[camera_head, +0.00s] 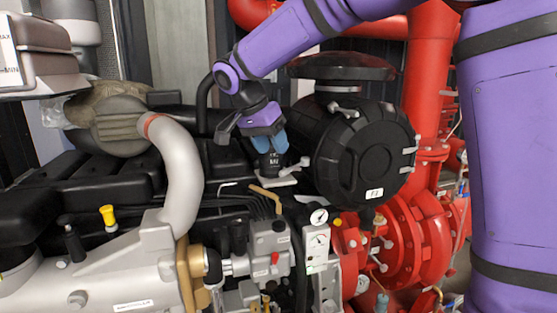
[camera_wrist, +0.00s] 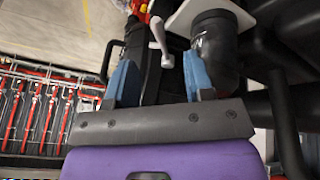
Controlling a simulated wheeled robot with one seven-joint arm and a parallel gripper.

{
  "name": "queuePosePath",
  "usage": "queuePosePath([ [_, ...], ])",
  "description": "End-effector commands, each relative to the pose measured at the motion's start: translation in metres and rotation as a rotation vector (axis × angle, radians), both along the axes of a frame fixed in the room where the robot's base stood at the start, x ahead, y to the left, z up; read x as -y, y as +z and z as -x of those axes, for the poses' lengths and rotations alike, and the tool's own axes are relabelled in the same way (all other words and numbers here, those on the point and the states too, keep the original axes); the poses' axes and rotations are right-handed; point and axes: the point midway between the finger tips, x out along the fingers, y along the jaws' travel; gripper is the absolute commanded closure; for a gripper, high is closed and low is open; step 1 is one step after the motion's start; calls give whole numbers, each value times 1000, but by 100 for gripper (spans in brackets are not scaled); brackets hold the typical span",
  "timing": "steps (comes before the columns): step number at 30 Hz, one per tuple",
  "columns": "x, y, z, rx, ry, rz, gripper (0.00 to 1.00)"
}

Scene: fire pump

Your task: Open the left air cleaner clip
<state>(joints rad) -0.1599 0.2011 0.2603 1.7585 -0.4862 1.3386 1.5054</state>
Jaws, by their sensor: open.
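The black round air cleaner (camera_head: 355,155) stands right of centre in the head view. A light grey clip (camera_head: 296,165) sticks out at its left edge. In the wrist view a light grey lever (camera_wrist: 160,42), which looks like this clip, lies beyond the fingertips and sideways between them, not touched as far as I can see. My gripper (camera_head: 268,144) is open, its blue fingers pointing down, just left of the air cleaner and above the clip. The wrist view shows both fingers (camera_wrist: 158,80) apart with nothing gripped.
A black labelled cylinder (camera_wrist: 214,48) stands close by the right finger in the wrist view; it also shows below my gripper in the head view (camera_head: 270,163). Other clips sit at the air cleaner's top (camera_head: 342,110) and right edge (camera_head: 409,150). Red pipes (camera_head: 425,85) rise behind.

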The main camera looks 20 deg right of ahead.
Motion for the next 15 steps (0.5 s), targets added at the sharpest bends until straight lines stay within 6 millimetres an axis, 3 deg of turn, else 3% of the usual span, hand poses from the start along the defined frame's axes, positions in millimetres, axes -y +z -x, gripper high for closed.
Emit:
queuePosePath([
  [6, -13, 28, 1, 2, 2, 0, 52],
  [15, -17, 37, 3, 0, 1, 0, 52],
])
